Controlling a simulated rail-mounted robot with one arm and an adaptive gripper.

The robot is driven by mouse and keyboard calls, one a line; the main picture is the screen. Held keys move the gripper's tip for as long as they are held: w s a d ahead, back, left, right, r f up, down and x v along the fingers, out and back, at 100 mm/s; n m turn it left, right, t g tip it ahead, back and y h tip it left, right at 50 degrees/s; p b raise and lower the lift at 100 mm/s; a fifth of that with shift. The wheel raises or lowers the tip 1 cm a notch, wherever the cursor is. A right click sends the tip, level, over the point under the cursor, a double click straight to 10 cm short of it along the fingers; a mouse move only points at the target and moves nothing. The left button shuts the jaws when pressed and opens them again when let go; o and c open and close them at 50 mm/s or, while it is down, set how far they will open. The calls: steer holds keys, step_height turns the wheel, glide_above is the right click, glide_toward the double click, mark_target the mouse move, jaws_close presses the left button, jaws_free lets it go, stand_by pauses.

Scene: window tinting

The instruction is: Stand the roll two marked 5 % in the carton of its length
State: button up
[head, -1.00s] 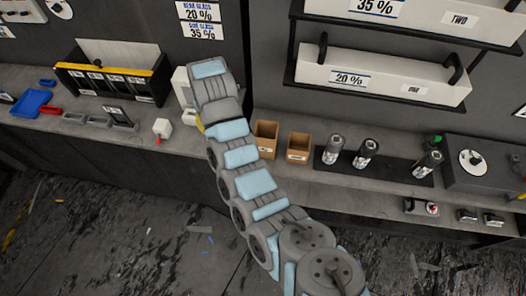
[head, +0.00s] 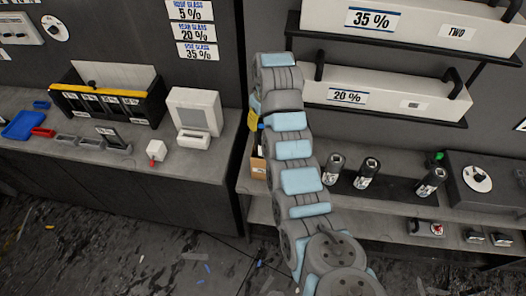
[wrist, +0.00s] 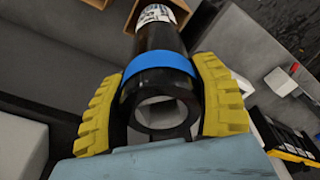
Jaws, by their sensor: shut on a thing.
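In the wrist view, my gripper (wrist: 160,82) has its yellow fingers shut on a black roll (wrist: 150,55) with a blue band and a white printed label at its far end. The print is too small to read. Beyond that end lies an open brown carton (wrist: 117,18), and part of another carton (wrist: 96,3) shows at the top edge. I cannot tell whether the roll is over or inside the nearer one.
Black rolls stand on the bench to the right: one (head: 332,169), a second (head: 366,174) and a third (head: 431,182). A grey box (head: 490,185) is at the far right. Shelves with long white boxes (head: 385,97) hang above. A white device (head: 194,115) stands left.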

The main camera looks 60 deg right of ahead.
step_height(320, 180, down, 14)
steer(key=p, duration=0.1)
stand_by(0.5)
steer(key=o, duration=1.3)
steer(key=shift+c, duration=0.2)
step_height(320, 180, up, 12)
steer(key=s, duration=0.1)
steer(key=shift+s+a+p, duration=0.15)
steer(key=shift+a+p, duration=0.15)
steer(key=shift+p, duration=0.05)
